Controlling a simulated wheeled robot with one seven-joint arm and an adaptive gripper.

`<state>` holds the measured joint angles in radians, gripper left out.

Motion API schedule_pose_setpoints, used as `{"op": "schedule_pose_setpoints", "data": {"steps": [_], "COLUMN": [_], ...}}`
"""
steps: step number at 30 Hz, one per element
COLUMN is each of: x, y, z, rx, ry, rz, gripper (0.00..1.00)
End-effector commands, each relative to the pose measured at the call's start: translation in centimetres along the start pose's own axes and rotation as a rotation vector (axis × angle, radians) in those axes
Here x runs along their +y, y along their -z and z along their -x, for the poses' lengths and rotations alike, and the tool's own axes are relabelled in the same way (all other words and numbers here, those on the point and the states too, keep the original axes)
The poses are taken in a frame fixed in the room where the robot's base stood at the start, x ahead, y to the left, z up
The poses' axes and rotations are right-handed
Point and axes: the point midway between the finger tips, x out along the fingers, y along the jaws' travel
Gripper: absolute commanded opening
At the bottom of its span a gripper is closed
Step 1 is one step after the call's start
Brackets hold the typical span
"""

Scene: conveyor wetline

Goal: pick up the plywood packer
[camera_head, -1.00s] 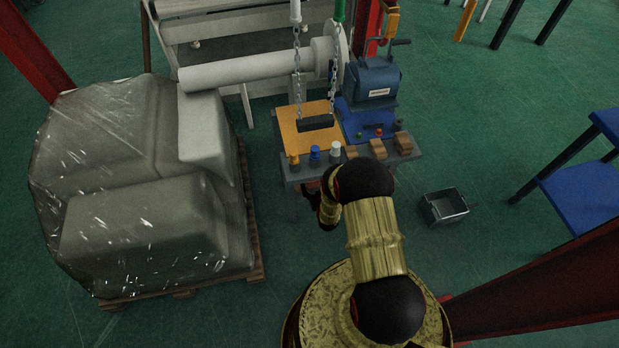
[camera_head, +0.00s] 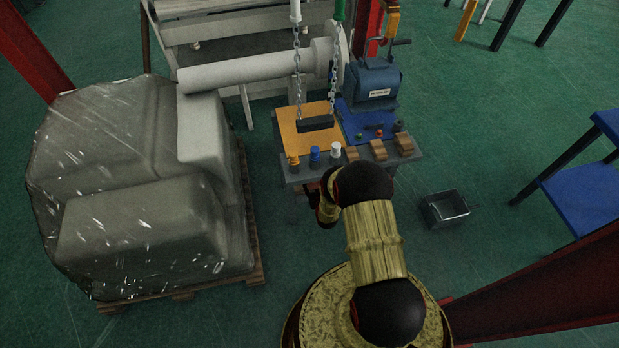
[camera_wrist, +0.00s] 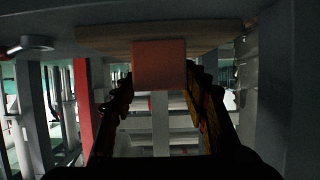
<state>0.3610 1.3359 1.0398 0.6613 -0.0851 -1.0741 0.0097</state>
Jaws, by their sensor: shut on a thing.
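In the wrist view a reddish-brown block (camera_wrist: 160,64) sits between the fingertips of my gripper (camera_wrist: 160,80), and the fingers are closed on its sides. It looks like the plywood packer, but its end face is in shadow and shows no layers. A wider tan slab (camera_wrist: 105,40) lies behind and above it; I cannot tell whether the two touch. In the head view my gripper is low at the front edge of the grey workbench (camera_head: 291,172), mostly hidden by my arm, and the held block cannot be made out.
A dark bar (camera_head: 315,123) hangs on chains over a tan sheet (camera_head: 292,138) on the bench. Knobs and brown blocks (camera_head: 378,149) line its front edge. A blue winch (camera_head: 375,80) stands behind. A wrapped pallet load (camera_head: 150,220) is left; a metal bin (camera_head: 444,209) sits right.

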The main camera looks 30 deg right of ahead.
Motion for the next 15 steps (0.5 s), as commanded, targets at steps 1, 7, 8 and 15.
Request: {"op": "schedule_pose_setpoints", "data": {"steps": [1,7,8,15], "x": [0.00,0.00,0.00,0.00], "y": [-0.02,-0.03,-0.03,-0.04], "z": [0.01,0.01,0.01,0.01], "rx": [0.000,0.000,0.000,-0.001], "ry": [0.000,0.000,0.000,0.000], "rz": [0.000,0.000,0.000,0.000], "gripper": [0.30,0.18,0.17,0.03]}}
